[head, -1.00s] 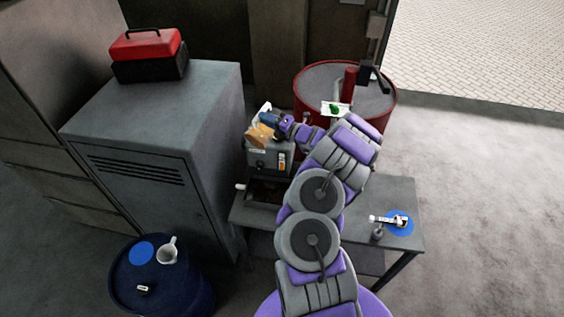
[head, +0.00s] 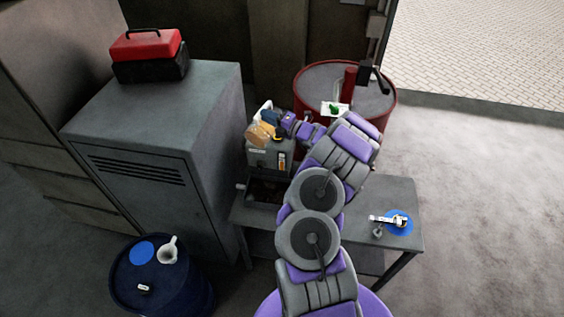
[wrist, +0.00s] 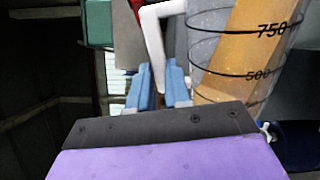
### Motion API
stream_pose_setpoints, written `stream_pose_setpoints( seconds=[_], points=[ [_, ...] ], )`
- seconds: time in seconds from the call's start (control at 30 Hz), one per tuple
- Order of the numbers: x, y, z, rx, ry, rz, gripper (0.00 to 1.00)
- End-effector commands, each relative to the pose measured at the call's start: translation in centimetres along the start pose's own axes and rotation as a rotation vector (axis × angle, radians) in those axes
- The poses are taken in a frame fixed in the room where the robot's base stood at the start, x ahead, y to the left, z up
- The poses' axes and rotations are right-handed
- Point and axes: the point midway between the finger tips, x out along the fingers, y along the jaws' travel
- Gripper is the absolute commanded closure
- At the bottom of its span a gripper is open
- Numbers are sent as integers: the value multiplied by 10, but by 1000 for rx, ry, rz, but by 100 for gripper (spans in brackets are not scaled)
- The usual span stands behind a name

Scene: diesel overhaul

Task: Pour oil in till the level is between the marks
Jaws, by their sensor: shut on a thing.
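My gripper (head: 272,117) is shut on the white handle (wrist: 154,35) of a clear measuring jug (wrist: 208,45). The jug has black marks, with 500 and 750 readable. Amber oil (wrist: 247,45) lies slanted along one side of it, so the jug is tilted. In the head view the jug (head: 258,135) is above the grey engine block (head: 262,159) on the bench. An upright gauge (head: 282,161) with orange in it is on the engine's front. Its marks are too small to read. I cannot see a stream of oil or the filler opening clearly.
A grey cabinet (head: 160,120) stands close left of the bench (head: 350,217). A red drum (head: 340,90) is behind. A wrench-like tool (head: 388,220) lies by a blue disc (head: 402,228) at the bench's right. A blue drum (head: 160,290) at lower left bears a white pitcher (head: 168,251).

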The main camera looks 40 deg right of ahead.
Motion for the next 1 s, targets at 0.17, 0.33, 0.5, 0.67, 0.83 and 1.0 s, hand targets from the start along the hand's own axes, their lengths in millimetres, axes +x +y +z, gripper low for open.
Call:
stream_pose_setpoints(
  seconds=[0.17,0.33,0.5,0.67,0.83,1.0],
  points=[
    [0,1,0,-1,0,2,100],
    [0,4,4,20,-1,2,100],
    [0,5,7,39,-1,2,100],
    [0,4,6,39,-1,2,100],
    [0,4,6,39,-1,2,100],
    [0,7,11,64,-1,1,100]
  ],
)
